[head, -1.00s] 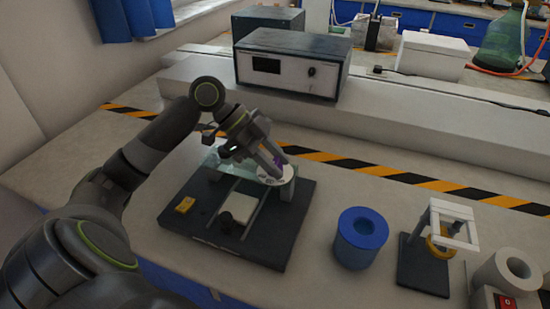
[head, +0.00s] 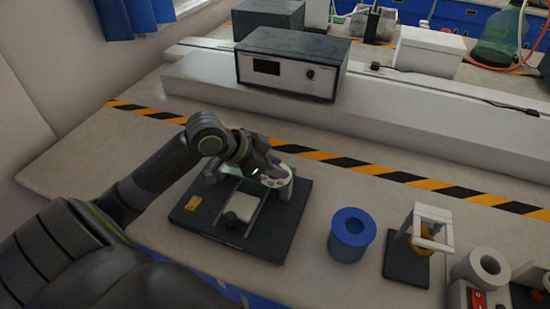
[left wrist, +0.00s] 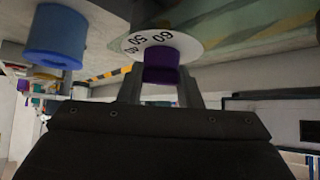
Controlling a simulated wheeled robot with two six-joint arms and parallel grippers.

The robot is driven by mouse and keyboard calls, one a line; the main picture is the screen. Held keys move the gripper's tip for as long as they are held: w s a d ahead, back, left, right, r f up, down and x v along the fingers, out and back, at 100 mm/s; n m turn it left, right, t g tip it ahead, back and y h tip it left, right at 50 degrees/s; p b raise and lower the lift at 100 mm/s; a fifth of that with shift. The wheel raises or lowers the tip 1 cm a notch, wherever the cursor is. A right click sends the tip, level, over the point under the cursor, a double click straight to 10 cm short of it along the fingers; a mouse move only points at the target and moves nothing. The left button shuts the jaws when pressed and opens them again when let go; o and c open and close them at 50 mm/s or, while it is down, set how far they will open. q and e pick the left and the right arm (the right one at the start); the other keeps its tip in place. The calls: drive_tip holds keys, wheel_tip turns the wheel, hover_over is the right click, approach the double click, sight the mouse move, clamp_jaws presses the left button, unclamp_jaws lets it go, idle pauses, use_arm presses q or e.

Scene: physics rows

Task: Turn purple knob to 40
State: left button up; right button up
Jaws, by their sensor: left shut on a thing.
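The purple knob (left wrist: 161,66) sits at the middle of a white numbered dial (left wrist: 190,48), seen close up in the left wrist view. The numbers 50 and 60 show on the dial, with another number partly cut off. My left gripper (left wrist: 160,90) has a finger on each side of the knob and is shut on it. In the head view the left gripper (head: 268,172) is at the dial (head: 275,183) on the back right of a dark base plate (head: 270,240); the knob is mostly hidden there. My right gripper is not in view.
A yellow label (head: 193,202) and a small white block (head: 243,208) are on the base plate. A blue ring-shaped container (head: 351,234) and a small white frame stand (head: 428,225) are to the right. A grey instrument box (head: 290,62) stands behind on a raised ledge.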

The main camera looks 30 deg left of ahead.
use_arm(q)
drive_tip(key=shift+n, duration=0.4)
drive_tip(key=o, duration=1)
drive_tip(key=shift+c, duration=0.2)
drive_tip(key=shift+y, duration=0.3)
drive_tip(key=shift+p+v, duration=0.75)
drive_tip(key=shift+v, duration=2)
drive_tip(key=p+v, duration=1.1)
drive_tip(key=v, duration=0.1)
drive_tip(key=shift+s+f, duration=0.15)
drive_tip(key=shift+f, duration=0.1)
